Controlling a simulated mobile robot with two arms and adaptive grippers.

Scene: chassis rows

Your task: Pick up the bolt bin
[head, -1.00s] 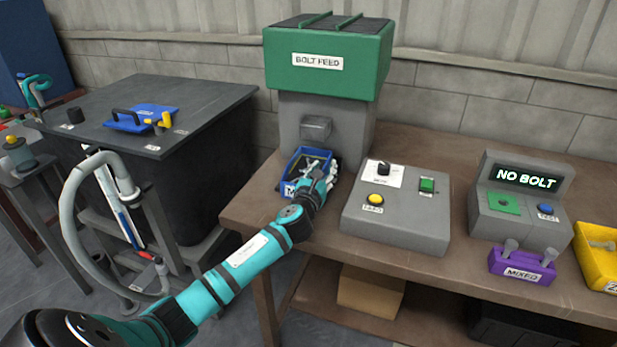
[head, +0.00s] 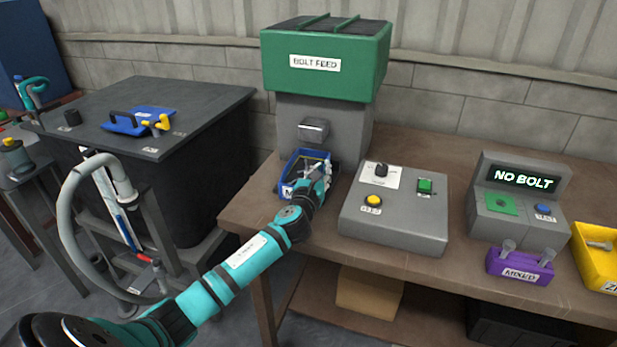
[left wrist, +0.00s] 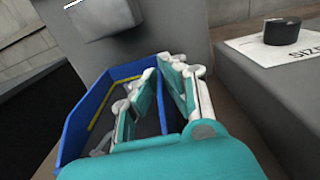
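The blue bolt bin (head: 290,183) stands on the workbench below the outlet of the green and grey bolt feed (head: 330,110). Its front label is partly hidden by my arm. My left gripper (head: 318,172) is at the bin's right side. In the left wrist view the bin (left wrist: 78,123) shows a yellow line and some grey pieces inside. There the fingers of my left gripper (left wrist: 160,90) are spread with a gap, at the bin's right wall. One finger is over the inside; most of that wall is hidden, and contact cannot be told. My right gripper is not in view.
A grey control box (head: 395,220) stands close to the right of the gripper. Further right are a display unit (head: 520,205) reading NO BOLT, a purple MIXED holder (head: 519,266) and a yellow bin (head: 590,275). A dark cabinet (head: 200,110) stands left of the bench.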

